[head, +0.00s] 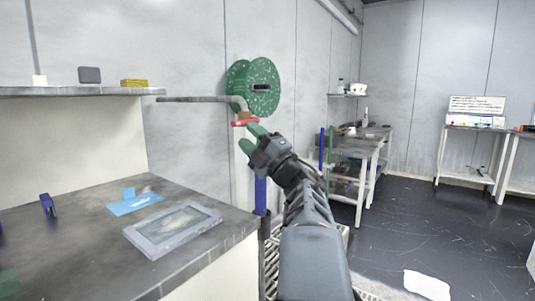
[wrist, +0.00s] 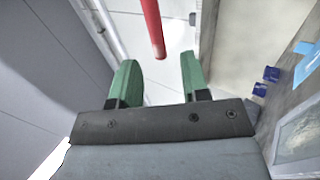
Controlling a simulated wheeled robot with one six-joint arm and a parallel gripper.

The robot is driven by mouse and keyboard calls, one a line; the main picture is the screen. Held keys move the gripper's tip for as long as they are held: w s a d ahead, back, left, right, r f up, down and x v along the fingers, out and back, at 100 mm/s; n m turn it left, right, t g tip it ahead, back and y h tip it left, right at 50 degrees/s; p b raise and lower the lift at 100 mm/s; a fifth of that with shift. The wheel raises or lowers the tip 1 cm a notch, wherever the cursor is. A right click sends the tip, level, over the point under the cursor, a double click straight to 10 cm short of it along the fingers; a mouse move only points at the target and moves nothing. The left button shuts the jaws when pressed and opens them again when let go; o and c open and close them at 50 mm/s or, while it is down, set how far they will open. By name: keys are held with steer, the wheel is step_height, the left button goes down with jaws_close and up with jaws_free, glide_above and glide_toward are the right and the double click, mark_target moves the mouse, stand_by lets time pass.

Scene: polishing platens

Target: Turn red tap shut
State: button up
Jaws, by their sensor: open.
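The red tap handle (head: 245,122) sits under a brass-coloured valve body (head: 243,115) at the end of a grey pipe by the wall. In the wrist view it is a red bar (wrist: 151,25) coming down from the top edge, its end showing between the two green fingertips. My gripper (head: 250,138) is just below and to the right of the handle in the head view. Its green fingers (wrist: 160,68) are apart, with nothing held. I cannot tell whether the bar's end lies between the fingers or beyond them.
A green disc-shaped reel (head: 262,88) is on the wall behind the tap. A dark worktop (head: 90,235) at left carries a framed grey panel (head: 172,229) and a blue piece (head: 135,203). A shelf (head: 70,91) is above. Open floor (head: 410,225) lies right.

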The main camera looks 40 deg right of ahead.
steer(key=v, duration=0.6)
steer(key=shift+s+f, duration=0.15)
steer(key=shift+s, duration=0.1)
stand_by(0.3)
